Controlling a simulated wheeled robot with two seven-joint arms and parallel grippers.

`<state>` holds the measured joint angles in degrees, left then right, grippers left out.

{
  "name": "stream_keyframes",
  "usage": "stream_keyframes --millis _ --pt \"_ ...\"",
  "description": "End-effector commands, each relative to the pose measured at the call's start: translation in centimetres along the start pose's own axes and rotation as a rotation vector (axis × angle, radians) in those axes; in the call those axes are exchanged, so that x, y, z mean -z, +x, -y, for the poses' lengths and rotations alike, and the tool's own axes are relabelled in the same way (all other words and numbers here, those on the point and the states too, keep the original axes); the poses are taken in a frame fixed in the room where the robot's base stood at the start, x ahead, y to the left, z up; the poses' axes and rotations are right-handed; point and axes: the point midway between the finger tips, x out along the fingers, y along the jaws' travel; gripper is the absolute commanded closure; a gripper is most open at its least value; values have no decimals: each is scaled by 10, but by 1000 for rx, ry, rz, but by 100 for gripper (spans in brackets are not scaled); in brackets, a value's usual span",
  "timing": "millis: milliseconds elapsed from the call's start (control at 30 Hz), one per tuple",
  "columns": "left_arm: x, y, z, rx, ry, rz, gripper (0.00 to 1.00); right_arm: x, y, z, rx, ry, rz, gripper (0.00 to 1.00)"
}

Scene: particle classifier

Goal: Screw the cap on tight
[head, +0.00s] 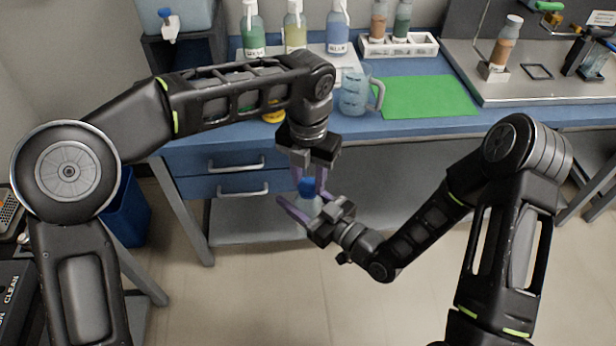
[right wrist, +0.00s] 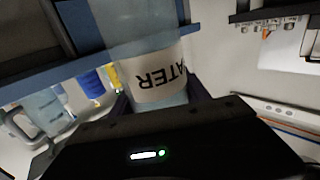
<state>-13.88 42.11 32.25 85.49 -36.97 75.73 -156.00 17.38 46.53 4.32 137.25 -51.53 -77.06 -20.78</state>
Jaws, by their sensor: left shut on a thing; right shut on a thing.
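A blue cap (head: 307,186) sits at the top of a clear bottle (head: 308,208), in front of the bench. My left gripper (head: 309,180) reaches down from above and is shut on the cap. My right gripper (head: 300,210) comes in from the lower right and is shut on the bottle's body. In the right wrist view the bottle (right wrist: 150,55) fills the middle, with a white label reading "WATER" that appears upside down. The cap is out of that view. The fingers hide the join between cap and bottle, so I cannot tell how tight it is.
The blue bench (head: 420,125) stands behind my grippers, holding a green mat (head: 428,97), a clear pitcher (head: 356,92), several spray bottles (head: 338,30) and a white rack (head: 398,46). A metal tray (head: 545,85) is at right. Open floor lies below the grippers.

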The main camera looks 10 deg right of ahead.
Motion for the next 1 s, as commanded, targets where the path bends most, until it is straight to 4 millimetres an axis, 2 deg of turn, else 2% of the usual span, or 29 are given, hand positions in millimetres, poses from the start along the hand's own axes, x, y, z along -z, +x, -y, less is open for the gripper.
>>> stream_keyframes --millis 133,400,433,700,1000 --pt "0 -1 0 -2 150 2 100 0 0 0 1 0 -1 100" --pt "-1 -1 0 -2 162 2 100 0 0 1 1 0 -1 100" --pt "-1 -1 0 -2 162 2 64 0 0 1 2 0 0 100" --pt "0 0 0 -2 160 1 43 1 0 0 1 0 -1 100" --pt "0 -4 0 -2 160 2 43 1 0 0 1 0 -2 100"
